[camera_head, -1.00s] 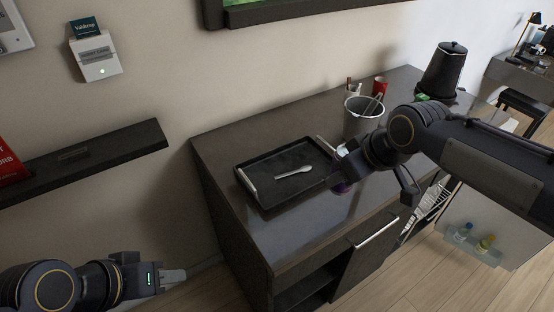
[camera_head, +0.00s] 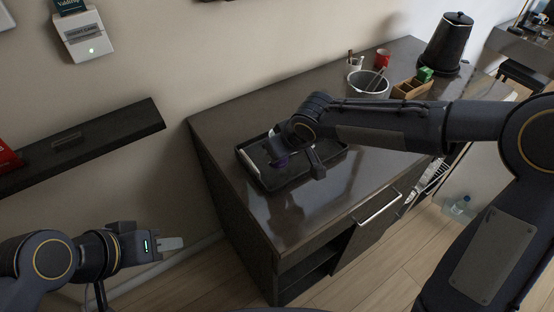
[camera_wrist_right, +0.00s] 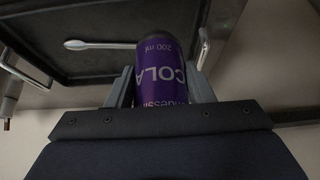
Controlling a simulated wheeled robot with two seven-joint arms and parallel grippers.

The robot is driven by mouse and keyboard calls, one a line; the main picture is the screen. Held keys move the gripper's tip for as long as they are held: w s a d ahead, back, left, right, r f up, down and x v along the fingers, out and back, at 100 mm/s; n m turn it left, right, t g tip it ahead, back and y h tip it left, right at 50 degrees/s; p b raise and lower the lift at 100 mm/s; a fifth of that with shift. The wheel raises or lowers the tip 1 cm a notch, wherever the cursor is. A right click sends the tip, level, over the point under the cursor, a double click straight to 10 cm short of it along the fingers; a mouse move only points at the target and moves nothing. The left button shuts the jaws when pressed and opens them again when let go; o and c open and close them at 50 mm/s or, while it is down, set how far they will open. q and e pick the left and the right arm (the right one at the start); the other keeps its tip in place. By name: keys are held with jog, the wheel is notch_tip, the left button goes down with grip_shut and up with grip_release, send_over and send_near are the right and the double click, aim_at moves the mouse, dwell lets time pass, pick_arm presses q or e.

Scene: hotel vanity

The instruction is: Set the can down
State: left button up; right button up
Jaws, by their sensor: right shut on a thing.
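A purple cola can (camera_wrist_right: 160,75) is between the fingers of my right gripper (camera_wrist_right: 158,88), which is shut on it. The gripper and can are over the black tray (camera_head: 262,181) on the dark counter. I cannot tell whether the can touches the tray. My left gripper (camera_head: 170,243) is away from the counter at the lower left, empty, its finger gap unclear.
A pale spoon (camera_wrist_right: 98,44) lies in the tray, beside the can in the wrist view. A metal bucket (camera_head: 368,82), red cup (camera_head: 383,58), wooden box (camera_head: 408,88) and black bin (camera_head: 447,45) stand farther back. The counter's front (camera_head: 300,215) is clear.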

jog(key=shift+w+a+f, duration=0.1)
jog(key=shift+a+f, duration=0.1)
jog(key=shift+f, duration=0.05)
jog(key=shift+w+a+f, duration=0.1)
jog(key=shift+a+f, duration=0.1)
jog(key=shift+f, duration=1.5)
jog(key=shift+f+b, duration=0.2)
jog(key=shift+b, duration=0.15)
jog(key=o, duration=0.8)
jog(key=shift+o, duration=0.2)
